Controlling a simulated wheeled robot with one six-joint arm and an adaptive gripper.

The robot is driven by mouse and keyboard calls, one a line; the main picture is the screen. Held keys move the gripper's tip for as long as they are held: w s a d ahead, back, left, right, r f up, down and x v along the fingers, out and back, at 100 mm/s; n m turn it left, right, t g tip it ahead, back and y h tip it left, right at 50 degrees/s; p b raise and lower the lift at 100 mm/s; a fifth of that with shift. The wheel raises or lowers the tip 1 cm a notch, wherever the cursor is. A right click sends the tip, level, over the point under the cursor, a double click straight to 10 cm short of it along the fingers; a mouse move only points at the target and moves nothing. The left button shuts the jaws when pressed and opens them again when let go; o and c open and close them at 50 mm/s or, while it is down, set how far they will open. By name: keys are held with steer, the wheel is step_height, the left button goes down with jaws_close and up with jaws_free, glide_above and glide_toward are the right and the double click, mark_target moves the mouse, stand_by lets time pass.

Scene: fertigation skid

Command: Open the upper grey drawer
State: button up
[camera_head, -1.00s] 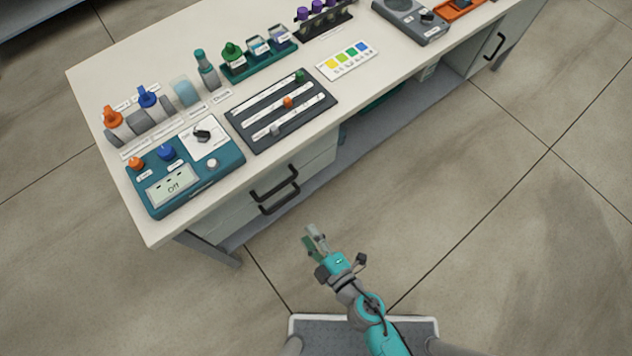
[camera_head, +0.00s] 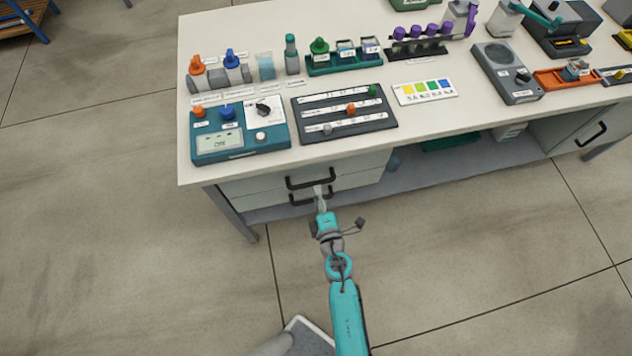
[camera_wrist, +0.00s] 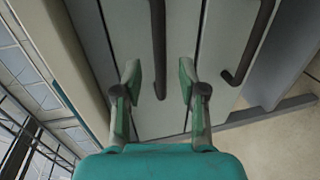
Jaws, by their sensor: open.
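The upper grey drawer (camera_head: 245,187) is under the left part of the bench, its front apparently flush. Its dark bar handle (camera_head: 310,181) is just above the lower drawer's handle (camera_head: 300,202). In the wrist view the upper handle (camera_wrist: 158,45) runs between the fingers' lines, and the lower handle (camera_wrist: 247,45) lies to the right. My gripper (camera_head: 319,191) is at the drawer fronts and also shows in the wrist view (camera_wrist: 159,75). It is open, with one finger on each side of the upper handle's end. Contact cannot be told. The gripper covers part of the lower handle.
The bench top (camera_head: 240,45) above carries a teal control box (camera_head: 240,138), a dark slider panel (camera_head: 345,112), bottles and racks. A bench leg (camera_head: 232,215) stands left of the drawers. Open shelf space is to their right. The floor in front is clear.

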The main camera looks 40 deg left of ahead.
mark_target(314, 182)
steer(key=shift+x, duration=2.75)
jaws_close()
